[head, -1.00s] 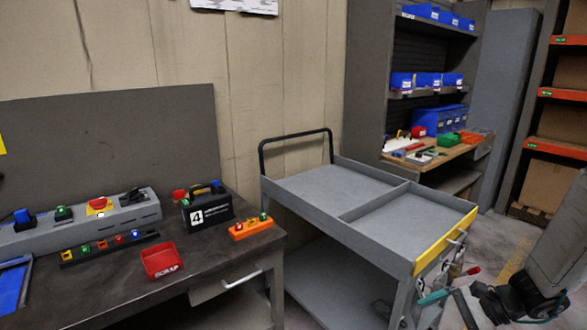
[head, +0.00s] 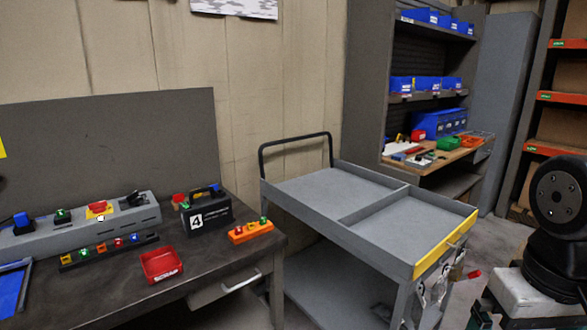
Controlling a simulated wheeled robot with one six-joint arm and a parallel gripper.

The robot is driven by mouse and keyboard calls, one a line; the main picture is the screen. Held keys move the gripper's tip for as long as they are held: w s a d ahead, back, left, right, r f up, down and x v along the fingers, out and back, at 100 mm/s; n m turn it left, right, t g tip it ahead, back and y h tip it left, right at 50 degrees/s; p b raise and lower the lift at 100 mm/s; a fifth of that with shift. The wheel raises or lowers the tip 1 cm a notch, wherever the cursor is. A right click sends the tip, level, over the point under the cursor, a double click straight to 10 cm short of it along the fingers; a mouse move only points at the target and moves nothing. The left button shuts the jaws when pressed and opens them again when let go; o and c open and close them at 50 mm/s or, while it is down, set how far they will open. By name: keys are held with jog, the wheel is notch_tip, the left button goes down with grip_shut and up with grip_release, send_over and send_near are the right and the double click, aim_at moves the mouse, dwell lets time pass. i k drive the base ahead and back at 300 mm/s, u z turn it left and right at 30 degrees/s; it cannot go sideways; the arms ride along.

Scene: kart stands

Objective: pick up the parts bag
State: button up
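Several pale, clear-looking bags (head: 437,289) hang at the right end of the grey cart (head: 312,212), below its yellow edge strip (head: 445,244). Dark marks show on them, too small to read. I cannot tell which one is the parts bag. My own arm, with a round black joint and a pale block below it, stands at the right edge, right of the bags. My gripper's fingertips cannot be made out in this view. The lower part of the bags and the floor below them are partly cut off.
A dark workbench (head: 95,291) on the left carries a red scrap bin (head: 161,265), a black box marked 4 (head: 207,212) and an orange block (head: 250,231). The cart's top trays are empty. Shelving with blue bins (head: 438,123) stands behind. Some floor shows right of the cart.

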aim_at(455, 274)
jog(key=z, duration=0.75)
jog(key=k, duration=0.5)
jog(key=u, duration=0.65)
jog(key=i, duration=1.25)
jog(key=z, duration=0.85)
jog(key=i, duration=0.45)
jog(key=z, duration=0.05)
